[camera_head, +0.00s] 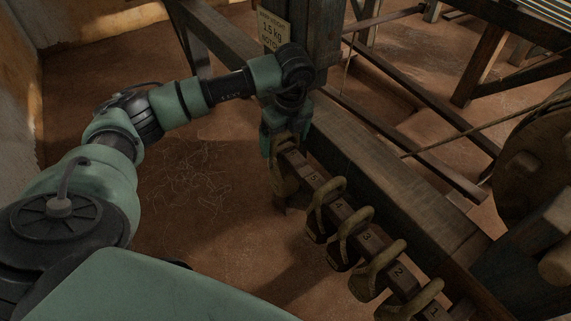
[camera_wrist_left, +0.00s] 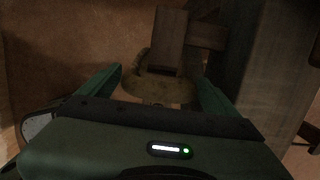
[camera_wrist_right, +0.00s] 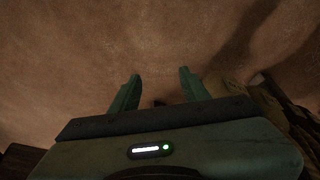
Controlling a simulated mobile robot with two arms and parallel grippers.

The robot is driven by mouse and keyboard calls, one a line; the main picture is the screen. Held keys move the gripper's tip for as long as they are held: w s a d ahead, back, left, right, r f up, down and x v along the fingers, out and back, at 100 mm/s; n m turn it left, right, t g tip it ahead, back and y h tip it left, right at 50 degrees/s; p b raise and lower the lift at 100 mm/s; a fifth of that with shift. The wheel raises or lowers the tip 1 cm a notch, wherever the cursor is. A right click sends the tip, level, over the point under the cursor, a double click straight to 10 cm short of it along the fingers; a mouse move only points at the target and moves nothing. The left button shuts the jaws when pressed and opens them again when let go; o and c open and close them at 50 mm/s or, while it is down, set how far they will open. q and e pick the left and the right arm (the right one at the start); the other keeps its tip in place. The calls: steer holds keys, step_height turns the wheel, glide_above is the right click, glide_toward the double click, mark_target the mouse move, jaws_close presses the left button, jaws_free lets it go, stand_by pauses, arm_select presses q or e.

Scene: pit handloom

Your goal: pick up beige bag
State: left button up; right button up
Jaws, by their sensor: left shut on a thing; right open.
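A beige bag (camera_head: 282,180) hangs at the far end of the numbered wooden rail (camera_head: 315,180), near the post. My left gripper (camera_head: 283,140) points down over the top of this bag and is shut on it. In the left wrist view, the bag (camera_wrist_left: 155,88) sits between the two fingers (camera_wrist_left: 160,90), with a wooden piece behind it. My right gripper (camera_wrist_right: 160,82) is open and empty over the brown floor. It does not show in the head view.
Several similar bags (camera_head: 350,240) hang nearer along the rail; some bags (camera_wrist_right: 270,95) show at the right wrist view's right edge. The loom post (camera_head: 320,50) stands beside my left gripper, with a sign (camera_head: 273,30). A beam (camera_head: 400,180) runs behind. The floor (camera_head: 190,240) is clear.

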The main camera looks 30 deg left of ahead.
arm_select(q)
steer(key=shift+w+r, duration=0.1)
steer(key=shift+r, duration=0.2)
steer(key=shift+r, duration=0.3)
steer(key=shift+r+p, duration=0.3)
steer(key=shift+r, duration=0.6)
steer(key=shift+a+r, duration=0.1)
steer(key=shift+r, duration=0.35)
steer(key=shift+s+a+f, duration=0.1)
steer(key=shift+s+a, duration=0.15)
steer(key=shift+s, duration=0.5)
steer(key=s+a, duration=0.3)
steer(key=s, duration=0.4)
steer(key=s+a, duration=0.3)
steer(key=s, duration=0.5)
steer(key=shift+a, duration=0.15)
arm_select(e)
steer(key=shift+x, duration=0.95)
steer(key=shift+s, duration=0.1)
